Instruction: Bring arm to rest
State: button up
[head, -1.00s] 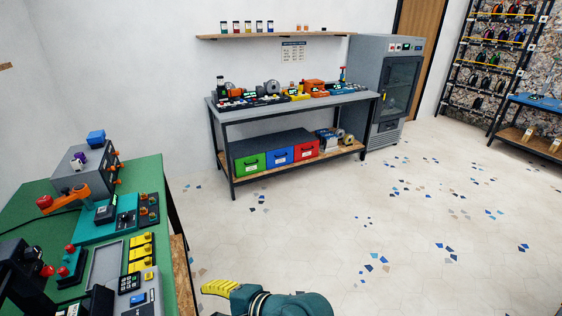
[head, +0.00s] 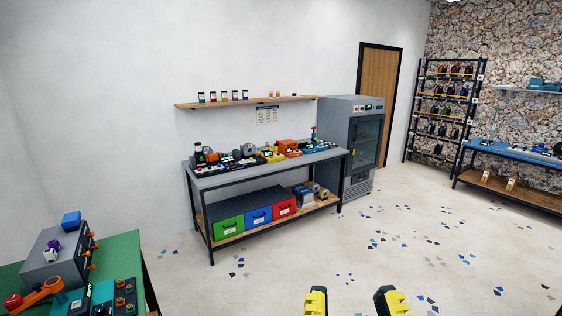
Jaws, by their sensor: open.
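My gripper (head: 352,303) shows at the bottom edge of the head view, right of the middle. Its two yellow fingers stand well apart, and nothing shows between them. It is over the open floor, clear of the benches. The rest of my arm is below the picture and hidden.
A green-topped bench (head: 122,252) with devices is at lower left. A grey workbench (head: 228,180) with tools stands at the wall, with green, blue and red drawers below. A grey cabinet (head: 337,112) stands beside it. A blue-topped bench (head: 515,154) is at right. The speckled floor between is free.

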notch_tip(320, 180, up, 19)
jog(key=p, duration=1.5)
jog(key=shift+f, duration=0.2)
